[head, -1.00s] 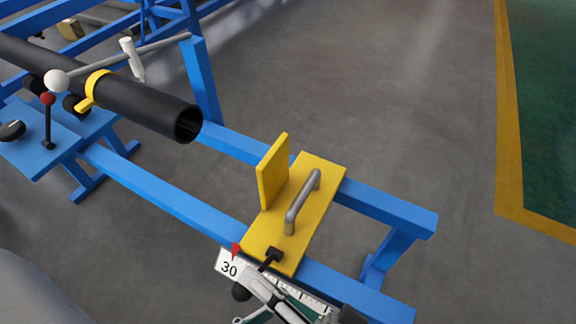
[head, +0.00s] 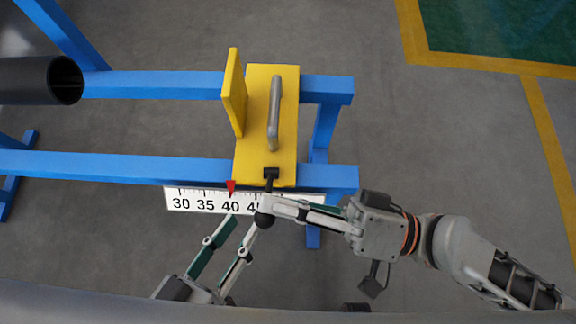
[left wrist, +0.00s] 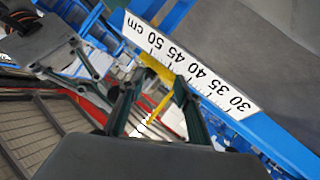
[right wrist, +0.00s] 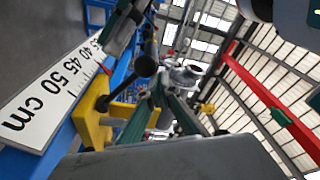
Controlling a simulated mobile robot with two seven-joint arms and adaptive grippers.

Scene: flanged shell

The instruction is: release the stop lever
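The stop is a yellow carriage (head: 260,150) on two blue rails, with an upright yellow plate (head: 234,92) and a grey handle (head: 274,114). Its black stop lever (head: 270,180) sticks out at the front edge and ends in a round black knob (head: 264,220). The knob also shows in the right wrist view (right wrist: 146,66). My right gripper (head: 270,209) reaches in from the right, fingertips at the lever and knob; its grip is unclear. My left gripper (head: 245,222) comes from below with fingers spread, one tip close to the knob. Its fingers are also apart in the left wrist view (left wrist: 155,100).
A white scale (head: 205,201) runs along the front rail, and the red pointer (head: 230,187) stands near 40. A dark pipe (head: 40,80) ends left of the plate, with a clear gap between. The floor to the right is free.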

